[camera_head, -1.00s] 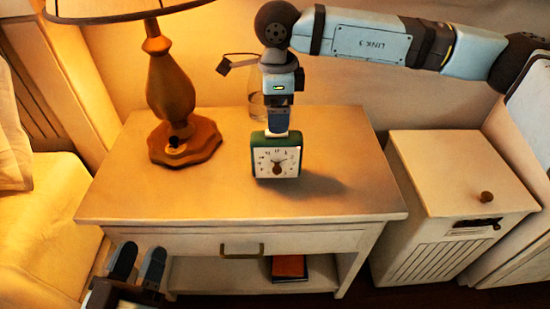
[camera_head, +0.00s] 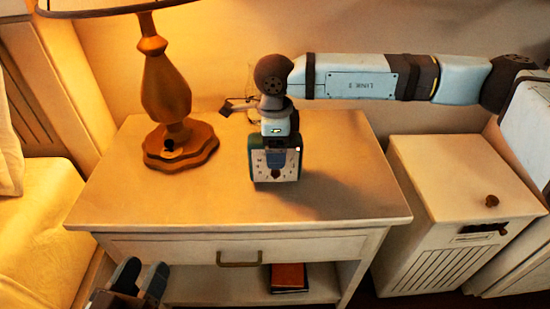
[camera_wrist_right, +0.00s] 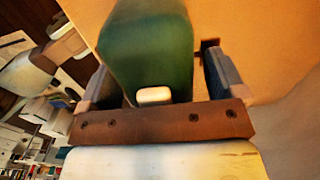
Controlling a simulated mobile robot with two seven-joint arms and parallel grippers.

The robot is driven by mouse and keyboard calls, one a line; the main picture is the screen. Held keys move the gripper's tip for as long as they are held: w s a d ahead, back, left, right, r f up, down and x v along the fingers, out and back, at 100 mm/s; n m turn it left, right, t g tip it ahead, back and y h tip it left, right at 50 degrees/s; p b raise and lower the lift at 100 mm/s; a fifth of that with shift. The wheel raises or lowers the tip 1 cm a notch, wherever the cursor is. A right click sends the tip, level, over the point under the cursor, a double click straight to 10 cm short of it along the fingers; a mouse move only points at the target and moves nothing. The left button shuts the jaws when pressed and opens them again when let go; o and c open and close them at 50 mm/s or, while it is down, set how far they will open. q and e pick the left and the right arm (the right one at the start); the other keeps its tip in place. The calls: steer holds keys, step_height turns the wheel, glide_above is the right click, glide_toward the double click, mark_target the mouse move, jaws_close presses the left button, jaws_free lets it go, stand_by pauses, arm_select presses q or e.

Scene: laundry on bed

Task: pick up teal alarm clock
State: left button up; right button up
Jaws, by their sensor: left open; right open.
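The teal alarm clock (camera_head: 260,176) stands upright on the nightstand top, its pale square face toward me. My right gripper (camera_head: 276,160) has come down over it from above, and a finger covers the middle of the clock face. In the right wrist view the clock's green body (camera_wrist_right: 150,50) lies between the two open fingers of the right gripper (camera_wrist_right: 163,80). Whether the fingers touch it I cannot tell. My left gripper (camera_head: 138,278) is open and empty at the lower left, in front of the nightstand.
A wooden lamp (camera_head: 168,90) stands left of the clock on the nightstand (camera_head: 130,205). A clear glass thing behind my right gripper is mostly hidden. A red-brown book (camera_head: 288,277) lies on the lower shelf. A white cabinet (camera_head: 440,180) stands at right. The front tabletop is clear.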

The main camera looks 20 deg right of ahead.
steer(key=c, duration=1.3)
